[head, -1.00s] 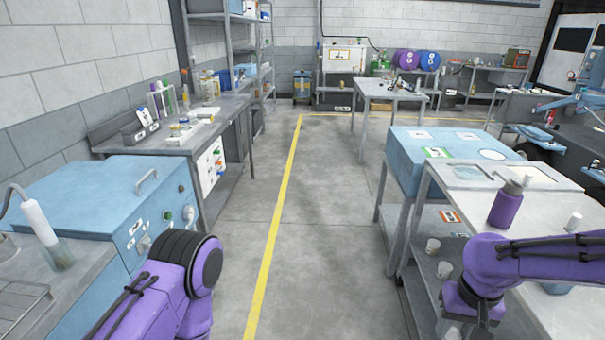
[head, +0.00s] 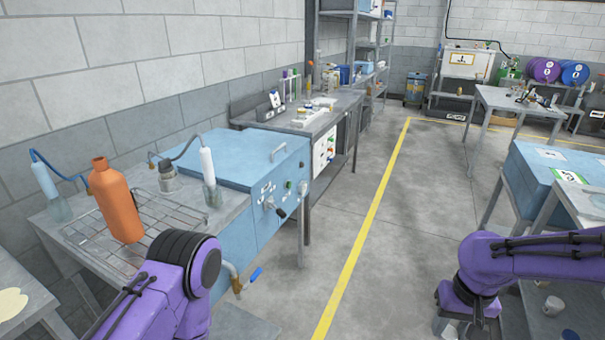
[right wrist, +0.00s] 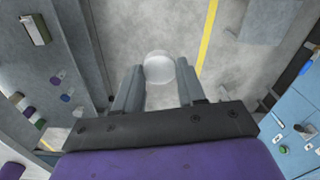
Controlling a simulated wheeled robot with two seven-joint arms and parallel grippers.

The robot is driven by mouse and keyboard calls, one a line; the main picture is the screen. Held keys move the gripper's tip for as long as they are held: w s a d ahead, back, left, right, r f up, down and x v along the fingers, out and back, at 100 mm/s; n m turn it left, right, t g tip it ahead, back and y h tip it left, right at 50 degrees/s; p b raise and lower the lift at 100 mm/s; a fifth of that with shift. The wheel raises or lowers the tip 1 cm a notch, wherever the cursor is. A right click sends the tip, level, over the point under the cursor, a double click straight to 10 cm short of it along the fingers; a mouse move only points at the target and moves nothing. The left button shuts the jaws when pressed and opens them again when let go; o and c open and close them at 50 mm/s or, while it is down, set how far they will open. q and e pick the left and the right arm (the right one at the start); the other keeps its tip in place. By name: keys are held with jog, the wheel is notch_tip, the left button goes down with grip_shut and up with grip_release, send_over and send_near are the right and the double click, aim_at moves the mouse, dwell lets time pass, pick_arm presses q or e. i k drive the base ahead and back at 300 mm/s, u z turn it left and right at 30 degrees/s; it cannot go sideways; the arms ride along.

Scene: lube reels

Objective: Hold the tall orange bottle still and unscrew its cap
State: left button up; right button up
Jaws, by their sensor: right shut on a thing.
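The right gripper is far to the right of the bottle, across the aisle. My left arm is in front of the rack, but its gripper is out of view.
A blue lidded box (head: 235,160) is to the right. The floor aisle with a yellow line (head: 370,225) is clear. A blue cabinet (head: 540,185) stands at right.

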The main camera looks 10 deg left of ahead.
aim_at(117, 205)
jog(key=u, duration=1.75)
